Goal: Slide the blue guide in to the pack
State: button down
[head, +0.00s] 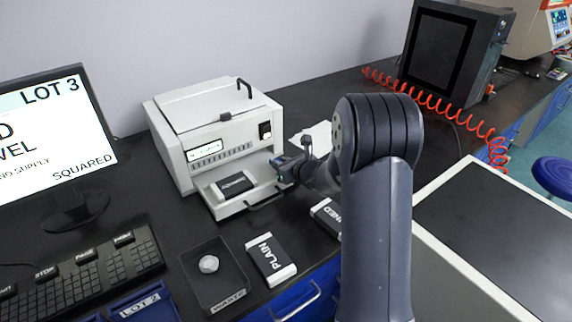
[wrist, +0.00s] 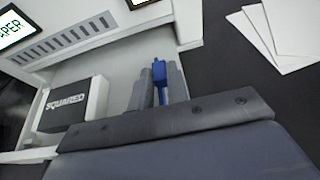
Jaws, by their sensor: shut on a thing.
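The pack (head: 233,186), a black block with a white end, lies in the open bay of the white machine (head: 205,130). In the wrist view the pack (wrist: 72,105) reads SQUARED and stands left of my gripper, with a gap of pale bay floor between. My gripper (head: 284,166) is at the right side of the bay. In the wrist view my gripper (wrist: 161,88) is shut on the blue guide (wrist: 159,72), a narrow upright blue piece between the two grey fingers. The guide's lower part is hidden by the fingers and gripper body.
A PLAIN block (head: 270,260) and another block (head: 327,215), partly hidden by my arm, lie in front. A dark WASTE tray (head: 222,285) holds a pale round piece. A monitor (head: 45,140) and keyboard (head: 85,275) are left. White sheets (wrist: 270,35) lie right of the machine.

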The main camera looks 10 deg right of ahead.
jog(key=shift+s+a+f+b, duration=0.1)
jog(key=shift+s+a+b, duration=0.15)
jog(key=shift+a, duration=0.25)
jog(key=shift+s+a+f+b, duration=0.15)
jog(key=shift+a+b, duration=0.15)
jog(key=shift+a, duration=0.15)
jog(key=shift+s+a+r, duration=0.1)
jog(key=shift+a+r, duration=0.1)
jog(key=shift+r, duration=0.05)
jog(key=c, duration=1.4)
grip_release()
jog(key=shift+o, duration=0.2)
jog(key=v, duration=1.1)
